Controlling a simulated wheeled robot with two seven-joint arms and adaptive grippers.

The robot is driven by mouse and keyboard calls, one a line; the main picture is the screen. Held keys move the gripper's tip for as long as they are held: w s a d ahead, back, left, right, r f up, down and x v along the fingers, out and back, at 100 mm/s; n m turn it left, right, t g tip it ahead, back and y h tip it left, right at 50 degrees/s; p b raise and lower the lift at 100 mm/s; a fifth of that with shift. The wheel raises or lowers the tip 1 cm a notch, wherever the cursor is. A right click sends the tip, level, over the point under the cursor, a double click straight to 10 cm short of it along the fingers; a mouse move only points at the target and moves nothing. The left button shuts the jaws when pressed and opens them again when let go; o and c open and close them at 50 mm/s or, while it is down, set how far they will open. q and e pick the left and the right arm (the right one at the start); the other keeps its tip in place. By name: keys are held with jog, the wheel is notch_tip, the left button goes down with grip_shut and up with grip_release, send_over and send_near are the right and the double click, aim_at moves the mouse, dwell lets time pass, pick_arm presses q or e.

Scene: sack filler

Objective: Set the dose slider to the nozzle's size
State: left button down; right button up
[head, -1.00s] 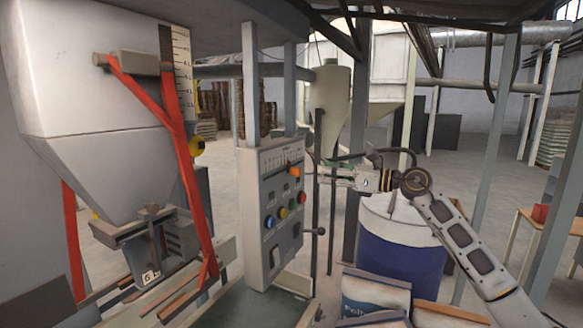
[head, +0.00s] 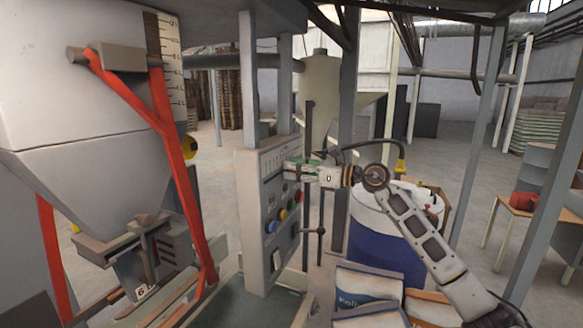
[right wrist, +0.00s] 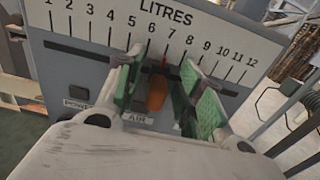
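The grey control panel (head: 264,240) carries a LITRES scale (right wrist: 165,12) numbered 1 to 12 with a dark slot below it. The orange slider knob (right wrist: 156,95) stands out of the slot, with a red pointer (right wrist: 163,62) around the 6 and 7 marks; the exact mark is unclear. My right gripper (head: 293,170) is at the panel; in the right wrist view its green-padded fingers (right wrist: 165,88) stand on both sides of the knob, open, with gaps visible. The nozzle (head: 138,268) under the hopper has a tag (head: 142,291) reading 6. My left gripper is out of view.
Coloured buttons (head: 283,215) and a white rocker switch (head: 277,260) sit lower on the panel. A valve handle (head: 314,231) stands right of it. Red straps (head: 175,150) run down the hopper (head: 70,90). A blue drum (head: 385,250) and sacks (head: 368,285) lie right.

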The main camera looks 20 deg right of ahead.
grip_shut()
dwell(0.3)
jog(key=shift+s+a+b, duration=0.45)
jog(key=shift+s+a, duration=0.3)
grip_release()
